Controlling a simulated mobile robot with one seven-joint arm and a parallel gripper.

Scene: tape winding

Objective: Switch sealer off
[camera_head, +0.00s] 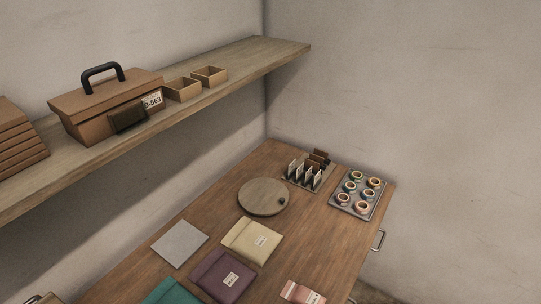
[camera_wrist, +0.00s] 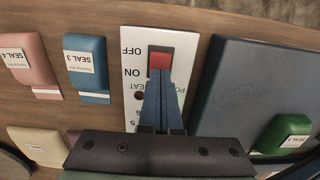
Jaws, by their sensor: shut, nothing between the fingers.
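In the wrist view, the sealer's white panel (camera_wrist: 186,55) carries upside-down OFF and ON labels. A red switch (camera_wrist: 160,58) sits in a dark surround beside these labels. My gripper (camera_wrist: 160,76) is shut and empty, its narrow blue fingers pointing at the switch. The fingertips overlap the switch's edge on the ON side; I cannot tell whether they touch it. The fingers hide part of the panel lettering. Which way the switch is tipped is not clear. A dark red round spot, perhaps a lamp, is partly hidden beside the fingers. The head view shows neither sealer nor gripper.
A blue-grey slab (camera_wrist: 250,80) lies right of the panel, with a green labelled piece (camera_wrist: 288,132) on it. Pink (camera_wrist: 30,62) and blue (camera_wrist: 87,68) labelled pieces lie left. In the head view, a shelf (camera_head: 225,80) overhangs the table (camera_head: 210,222), which holds pouches and a tape tray (camera_head: 347,208).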

